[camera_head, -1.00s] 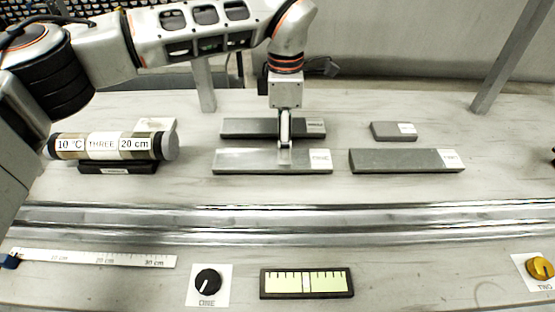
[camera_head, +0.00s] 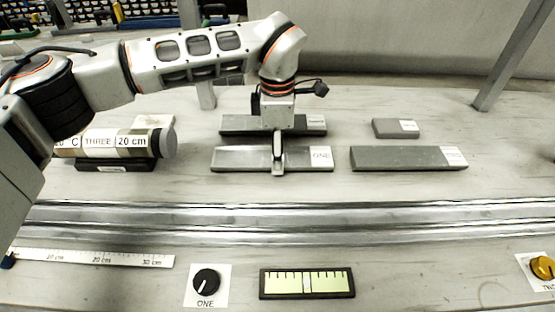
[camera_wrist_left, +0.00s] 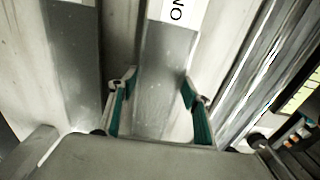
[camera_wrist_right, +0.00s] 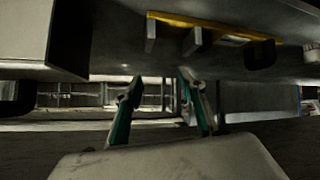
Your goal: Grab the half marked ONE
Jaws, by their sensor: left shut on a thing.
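The half marked ONE (camera_head: 240,159) is a long grey bar with a white label at its right end. It lies on the table left of a similar bar (camera_head: 400,158) whose label is blurred. My left gripper (camera_head: 278,162) is down over the middle of the ONE half, shut on it across its width. In the left wrist view the fingers (camera_wrist_left: 158,92) stand on either side of the bar (camera_wrist_left: 165,65), with part of its label at the top. My right gripper (camera_wrist_right: 155,85) shows only in its wrist view, open, with nothing between its fingers.
Another grey bar (camera_head: 235,125) lies close behind the ONE half. A small grey block (camera_head: 390,129) is at back right. Metal rails (camera_head: 400,220) cross in front, with knobs and a gauge (camera_head: 307,270) nearer.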

